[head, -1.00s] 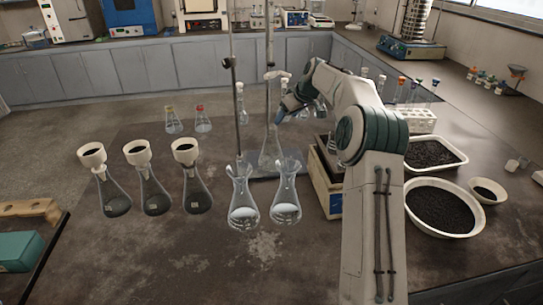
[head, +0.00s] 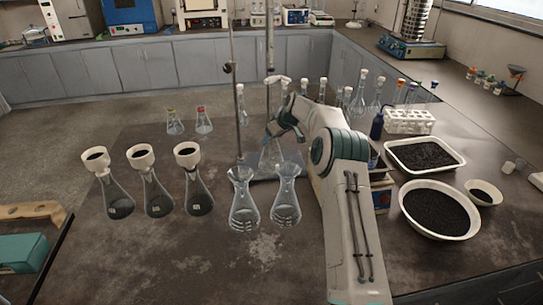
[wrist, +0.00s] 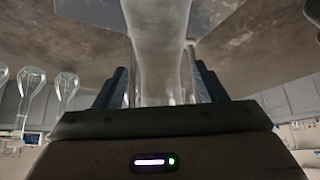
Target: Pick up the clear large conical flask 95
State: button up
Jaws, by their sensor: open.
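A clear conical flask (head: 271,153) stands behind the two front flasks, by the metal stand. My gripper (head: 271,131) is at its upper part, partly hidden by my arm. In the wrist view, my open gripper (wrist: 160,78) has one finger on each side of clear glass (wrist: 160,40), which appears to be this flask's neck. I cannot tell whether the fingers touch it. Two clear large conical flasks, a left one (head: 243,205) and a right one (head: 286,202), stand upright in front. I cannot read the number 95 on any of them.
Three flasks with white funnels (head: 140,157) and dark contents stand at left. Stand rods (head: 239,110) rise close beside my gripper. Bowls of black grains (head: 437,208) and a test tube rack (head: 409,122) are at right.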

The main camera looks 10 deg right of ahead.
jog(key=shift+f, duration=0.1)
jog(key=shift+c, duration=0.4)
grip_shut()
jog(key=shift+w+r, duration=0.1)
jog(key=shift+r, duration=0.1)
